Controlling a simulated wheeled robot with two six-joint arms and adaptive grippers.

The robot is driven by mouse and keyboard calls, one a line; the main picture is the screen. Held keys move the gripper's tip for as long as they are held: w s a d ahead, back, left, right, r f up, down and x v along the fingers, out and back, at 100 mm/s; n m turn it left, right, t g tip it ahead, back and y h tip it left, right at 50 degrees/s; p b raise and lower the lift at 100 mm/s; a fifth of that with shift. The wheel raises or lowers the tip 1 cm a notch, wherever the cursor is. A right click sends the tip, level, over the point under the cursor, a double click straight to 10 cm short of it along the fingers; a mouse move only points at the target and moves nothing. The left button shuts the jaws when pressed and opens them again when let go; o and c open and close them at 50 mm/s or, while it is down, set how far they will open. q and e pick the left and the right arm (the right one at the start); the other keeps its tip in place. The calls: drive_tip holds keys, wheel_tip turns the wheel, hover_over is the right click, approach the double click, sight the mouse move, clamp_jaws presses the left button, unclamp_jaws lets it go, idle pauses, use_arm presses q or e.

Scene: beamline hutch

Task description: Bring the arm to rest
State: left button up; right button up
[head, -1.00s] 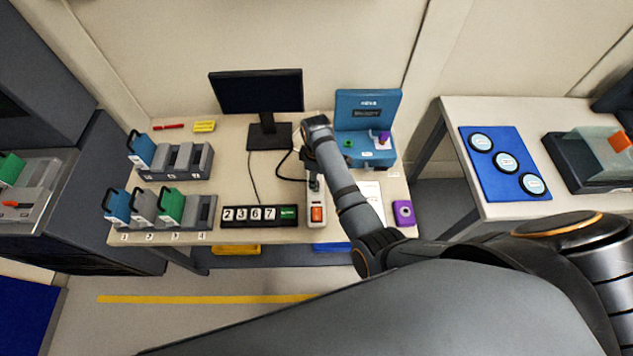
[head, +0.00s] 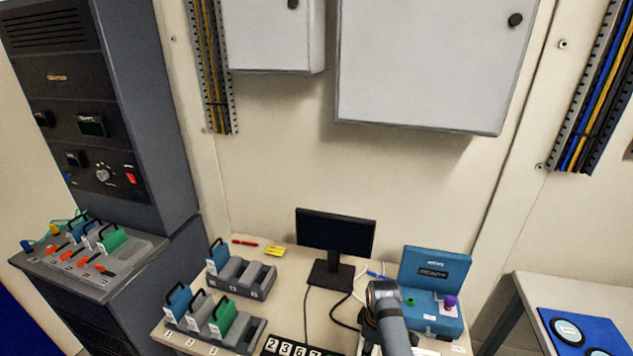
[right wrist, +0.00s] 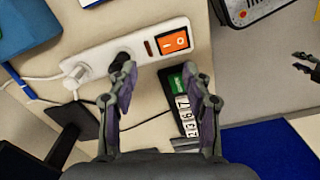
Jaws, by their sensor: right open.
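My right arm (head: 388,318) reaches up from the bottom of the head view over the bench; its fingers cannot be made out there. In the right wrist view my right gripper (right wrist: 160,84) is open and empty, its two fingers wide apart. Its fingers show over the white power strip (right wrist: 125,55) with an orange rocker switch (right wrist: 173,41) and the number display (right wrist: 187,112). I cannot tell whether they touch anything. At the right edge of that view are dark finger-like parts, probably my left gripper (right wrist: 304,62). The head view does not show it.
A monitor (head: 336,232) and a blue instrument case (head: 434,275) stand on the bench (head: 290,305). Handled modules sit in grey racks (head: 240,276) at its left. A dark cabinet (head: 95,120) stands left, and a blue mat (head: 580,330) lies on the right table.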

drive_tip(key=s+d+m+t, duration=0.1)
drive_tip(key=s+d+m, duration=0.4)
drive_tip(key=s+d, duration=0.15)
drive_tip(key=s+d+r+m+t+h, duration=0.1)
drive_tip(key=s+r+m, duration=0.2)
drive_tip(key=s, duration=0.3)
drive_tip(key=s+d+r+m+t, duration=0.1)
drive_tip(key=s+d+r+m, duration=0.1)
drive_tip(key=s+r, duration=0.3)
wheel_tip(320, 180, down, 28)
drive_tip(key=s+d+b, duration=0.2)
drive_tip(key=b, duration=0.2)
use_arm(q)
wheel_tip(320, 180, down, 7)
drive_tip(key=b, duration=0.2)
drive_tip(key=shift+w+b, duration=0.3)
drive_tip(key=shift+b, duration=0.1)
use_arm(e)
drive_tip(key=s+d+f+g, duration=0.1)
drive_tip(key=s+f+g, duration=0.1)
drive_tip(key=s+f, duration=1.7)
wheel_tip(320, 180, down, 3)
drive_tip(key=shift+s+d+r+m, duration=0.1)
drive_tip(key=shift+s+d+m, duration=0.2)
drive_tip(key=shift+s, duration=0.1)
use_arm(q)
drive_tip(key=shift+d+r, duration=0.1)
